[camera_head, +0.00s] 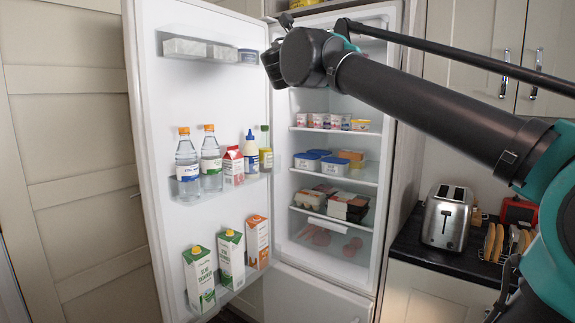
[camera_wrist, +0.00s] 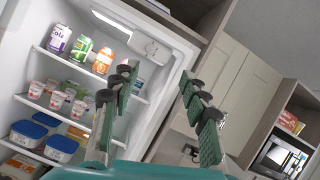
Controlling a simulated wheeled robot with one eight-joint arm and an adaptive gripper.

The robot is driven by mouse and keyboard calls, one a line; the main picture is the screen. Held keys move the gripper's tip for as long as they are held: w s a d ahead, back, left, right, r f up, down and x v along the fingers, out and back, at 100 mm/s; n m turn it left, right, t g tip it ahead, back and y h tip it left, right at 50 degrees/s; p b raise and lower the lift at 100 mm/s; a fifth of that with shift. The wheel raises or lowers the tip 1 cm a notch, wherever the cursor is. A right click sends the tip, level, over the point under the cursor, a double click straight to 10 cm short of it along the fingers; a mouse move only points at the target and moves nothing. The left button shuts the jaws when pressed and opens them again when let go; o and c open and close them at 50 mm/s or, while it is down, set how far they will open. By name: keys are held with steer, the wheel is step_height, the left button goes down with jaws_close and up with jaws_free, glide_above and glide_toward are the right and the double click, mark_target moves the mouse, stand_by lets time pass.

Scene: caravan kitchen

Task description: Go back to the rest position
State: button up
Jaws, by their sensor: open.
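My gripper (camera_wrist: 160,115) shows in the wrist view with its two green-padded fingers spread apart and nothing between them. In the head view my arm reaches from the right to the top of the open fridge; the fingers themselves are hidden there behind the wrist. The fridge (camera_head: 282,185) stands with its door (camera_head: 152,150) swung open to the left. In the wrist view the fridge interior fills the left side, and the fingers are in front of its right edge, apart from the shelf items.
Cans (camera_wrist: 83,48) stand on the top shelf, with yogurt cups (camera_wrist: 57,100) and blue-lidded tubs (camera_wrist: 62,143) below. Door racks hold bottles (camera_head: 187,165) and cartons (camera_head: 231,258). A toaster (camera_head: 446,217) stands on the right counter (camera_head: 425,249). Upper cabinets (camera_head: 487,45) are close behind my arm.

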steer(key=s+d+f+m+g+y, duration=0.1)
steer(key=d+f+m+g, duration=0.4)
steer(key=f, duration=1)
steer(key=d+f+m+g+y, duration=0.1)
steer(key=d+f+m+g, duration=0.35)
steer(key=f, duration=1.05)
steer(key=s+d+f+m+g+y, duration=0.15)
steer(key=d+f+m, duration=0.5)
steer(key=f, duration=0.85)
steer(key=s+a+f+m+g+y, duration=0.15)
steer(key=s+f+m, duration=0.3)
steer(key=f, duration=0.65)
steer(key=s+f+m+g+y, duration=0.2)
steer(key=s+f+m, duration=0.3)
steer(key=f, duration=0.5)
steer(key=s+a+f+m+g+y, duration=0.1)
steer(key=s+a+f+m+y, duration=0.3)
steer(key=f, duration=0.8)
steer(key=s+a+m, duration=0.2)
steer(key=s+m, duration=0.2)
steer(key=shift+s+y, duration=0.3)
steer(key=shift+y, duration=0.1)
steer(key=shift+r, duration=0.1)
